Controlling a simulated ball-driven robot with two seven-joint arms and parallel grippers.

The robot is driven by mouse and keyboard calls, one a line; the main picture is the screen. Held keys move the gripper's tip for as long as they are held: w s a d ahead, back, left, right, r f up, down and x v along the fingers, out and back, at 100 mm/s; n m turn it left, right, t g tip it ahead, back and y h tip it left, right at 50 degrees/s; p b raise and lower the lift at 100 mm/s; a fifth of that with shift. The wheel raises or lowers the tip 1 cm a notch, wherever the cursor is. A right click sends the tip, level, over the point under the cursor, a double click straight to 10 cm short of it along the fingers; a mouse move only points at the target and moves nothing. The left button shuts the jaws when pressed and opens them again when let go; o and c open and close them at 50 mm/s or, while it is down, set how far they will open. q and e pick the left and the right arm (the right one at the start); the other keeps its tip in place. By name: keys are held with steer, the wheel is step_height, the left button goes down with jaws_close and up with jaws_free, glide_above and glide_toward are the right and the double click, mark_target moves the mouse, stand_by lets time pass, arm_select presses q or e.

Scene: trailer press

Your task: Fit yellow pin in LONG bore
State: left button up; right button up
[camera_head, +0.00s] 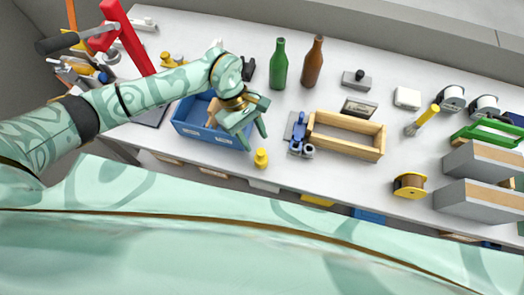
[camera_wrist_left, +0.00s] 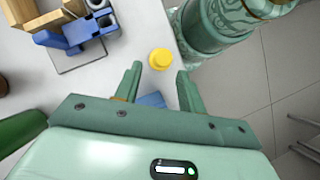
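The yellow pin (camera_head: 261,158) stands near the table's front edge, round-topped from above in the left wrist view (camera_wrist_left: 160,59). My left gripper (camera_head: 256,142) is open above and just behind the pin. In the left wrist view the two fingers (camera_wrist_left: 158,72) are apart, with the pin beyond their tips and nothing between them. A blue fixture with grey round sleeves (camera_head: 299,134) stands to the right of the pin; it also shows in the left wrist view (camera_wrist_left: 77,33). I cannot read which bore is LONG. My right gripper is not in view.
A blue crate (camera_head: 187,127) lies left of the pin, under my left arm. A wooden tray (camera_head: 347,147) stands right of the fixture. Green (camera_head: 280,64) and brown (camera_head: 313,62) bottles stand behind. Bare table lies between pin and fixture.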

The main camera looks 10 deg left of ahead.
arm_select(q)
steer(key=b+x, duration=0.1)
steer(key=x, duration=0.1)
steer(key=shift+s+f, duration=0.2)
steer(key=shift+f, duration=0.05)
steer(key=shift+s+d+f+b, duration=0.2)
steer(key=shift+f+b, duration=0.05)
steer(key=shift+b, duration=0.05)
steer(key=shift+d+f, duration=0.15)
steer(key=shift+f, duration=0.05)
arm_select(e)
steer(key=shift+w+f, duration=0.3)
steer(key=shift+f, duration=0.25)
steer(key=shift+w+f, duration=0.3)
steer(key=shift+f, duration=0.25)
